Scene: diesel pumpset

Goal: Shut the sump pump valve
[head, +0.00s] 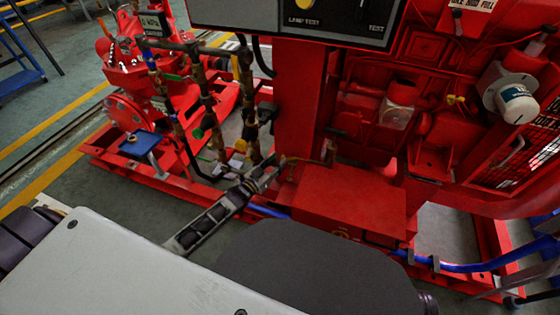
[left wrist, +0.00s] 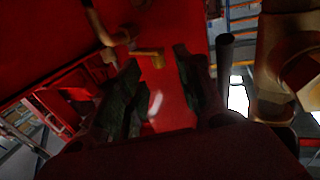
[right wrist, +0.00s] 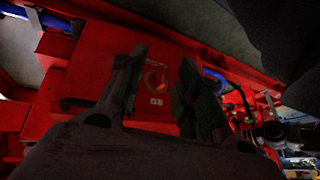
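In the left wrist view a small brass fitting with a short yellow lever (left wrist: 150,52) sits at the end of a bent brass pipe (left wrist: 97,24), in front of a red surface. No label on it can be read, so I cannot confirm it is the sump pump valve. My left gripper (left wrist: 158,85) is open, and the lever lies beyond and between its fingertips, apparently untouched. In the head view the left gripper (head: 272,170) is beside the pipes, near the red box's upper left corner. My right gripper (right wrist: 158,80) is open and empty, facing red metal with a round yellow-and-red marking.
The red box (head: 355,200) stands right of the left gripper. Upright brass pipes with green handles (head: 205,120) stand close on its left. A blue hose (head: 470,266) runs along the red frame. A thick brass fitting (left wrist: 290,65) is close to the left gripper's right side.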

